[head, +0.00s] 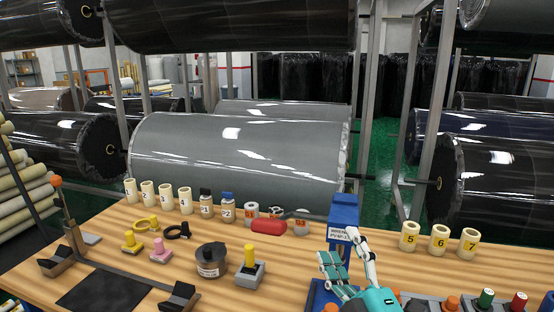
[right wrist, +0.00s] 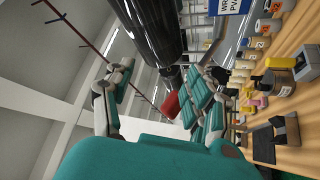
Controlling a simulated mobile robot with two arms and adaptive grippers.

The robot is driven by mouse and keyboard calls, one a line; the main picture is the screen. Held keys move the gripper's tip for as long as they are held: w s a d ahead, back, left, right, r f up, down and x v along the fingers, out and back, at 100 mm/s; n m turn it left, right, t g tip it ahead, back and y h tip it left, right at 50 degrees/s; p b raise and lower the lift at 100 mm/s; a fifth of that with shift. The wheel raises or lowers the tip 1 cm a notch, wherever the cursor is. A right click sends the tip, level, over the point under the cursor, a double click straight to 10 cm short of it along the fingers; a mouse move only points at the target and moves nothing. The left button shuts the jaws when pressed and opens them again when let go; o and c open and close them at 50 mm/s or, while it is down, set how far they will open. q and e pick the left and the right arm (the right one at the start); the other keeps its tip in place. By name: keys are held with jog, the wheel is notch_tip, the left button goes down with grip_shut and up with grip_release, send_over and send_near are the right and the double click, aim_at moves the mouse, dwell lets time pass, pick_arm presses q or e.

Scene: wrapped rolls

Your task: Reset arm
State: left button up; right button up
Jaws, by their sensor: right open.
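My right gripper (head: 343,250), teal with grey links, is raised over the front of the wooden table (head: 215,290), in front of a blue stand with a white label (head: 343,212). In the right wrist view its fingers (right wrist: 160,75) are spread apart. I see nothing held between them. A dark red shape (right wrist: 171,104) shows between the fingers in that view; I cannot tell what it is or how far away it lies. My left gripper is in neither view.
White numbered cylinders (head: 164,196) stand along the table's back left, and more (head: 439,240) at the right. A red roll (head: 269,227), a dark round container (head: 211,260) and a yellow-knobbed block (head: 250,268) lie between. Large wrapped rolls (head: 235,160) hang on racks behind.

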jog(key=s+d+f+m+g+h, duration=0.2)
jog(key=f+m+g, duration=0.1)
jog(key=f, duration=0.5)
jog(key=s+d+f+m+g+h, duration=0.2)
jog(key=s+d+f+m+g, duration=0.15)
jog(key=f, duration=0.45)
jog(key=s+d+f+m+g+h, duration=0.2)
jog(key=f+m+g, duration=0.1)
jog(key=f, duration=0.5)
jog(key=s+d+f+m+g, duration=0.1)
jog(key=s+f+m+g, duration=0.1)
jog(key=s+f+g, duration=0.35)
jog(key=s+d+f+m+g, duration=0.1)
jog(key=s+f+m+g, duration=0.15)
jog(key=s+f, duration=0.6)
jog(key=s+f+g+b, duration=0.1)
jog(key=s+f+b, duration=0.2)
jog(key=f, duration=1.3)
jog(key=s+f+g+b, duration=0.1)
jog(key=s+f+b, duration=0.15)
jog(key=f, duration=1.25)
jog(key=s+d+f+b, duration=0.2)
jog(key=s+f+b, duration=0.1)
jog(key=s+f, duration=1.2)
notch_tip(320, 180, down, 3)
jog(key=shift+s+d+r, duration=0.2)
jog(key=shift+s+d, duration=0.05)
jog(key=shift+d, duration=0.1)
